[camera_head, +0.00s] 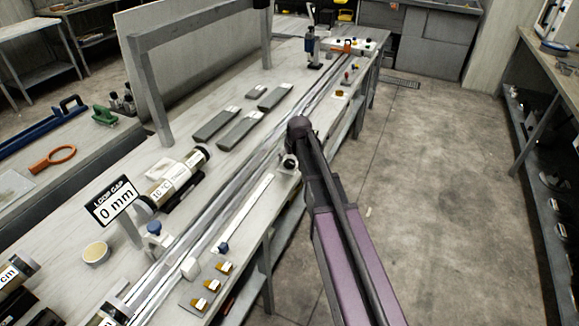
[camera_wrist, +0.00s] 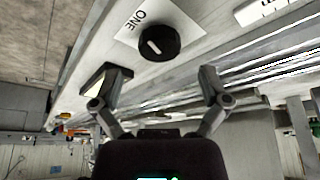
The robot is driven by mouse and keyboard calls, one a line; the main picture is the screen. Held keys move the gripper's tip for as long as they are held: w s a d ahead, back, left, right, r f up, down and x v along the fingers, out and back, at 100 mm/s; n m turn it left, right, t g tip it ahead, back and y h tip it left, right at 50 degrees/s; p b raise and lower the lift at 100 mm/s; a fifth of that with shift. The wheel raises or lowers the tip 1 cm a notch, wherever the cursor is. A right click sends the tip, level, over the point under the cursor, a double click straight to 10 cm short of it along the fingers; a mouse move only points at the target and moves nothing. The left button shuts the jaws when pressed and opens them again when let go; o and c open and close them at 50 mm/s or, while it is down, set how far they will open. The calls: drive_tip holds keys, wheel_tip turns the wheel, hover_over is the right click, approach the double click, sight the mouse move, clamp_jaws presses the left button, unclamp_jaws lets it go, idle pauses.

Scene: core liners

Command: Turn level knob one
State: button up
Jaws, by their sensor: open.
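Level knob one (camera_wrist: 160,43) is a round black knob with a short white mark on its face. It sits on a pale rail beside a white label (camera_wrist: 138,18) that reads ONE. In the wrist view my gripper (camera_wrist: 160,82) has its two fingers spread wide, with nothing between them. The knob lies beyond the fingertips, roughly centred between them, and neither finger touches it in the picture. In the head view my arm reaches over the bench's right edge, and I cannot clearly make out the fingers or the knob there.
The long bench (camera_head: 225,165) carries metal rails along its right side. A sign (camera_head: 113,202) reads LOOP GAP 0 mm, beside a labelled cylinder (camera_head: 172,183). Several grey bars (camera_head: 240,130) lie behind the rails. The floor (camera_head: 430,180) right of the bench is mostly clear.

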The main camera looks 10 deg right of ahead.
sight(290, 162)
drive_tip(key=shift+b+x, duration=1.4)
drive_tip(key=shift+x, duration=0.45)
drive_tip(key=c, duration=1.1)
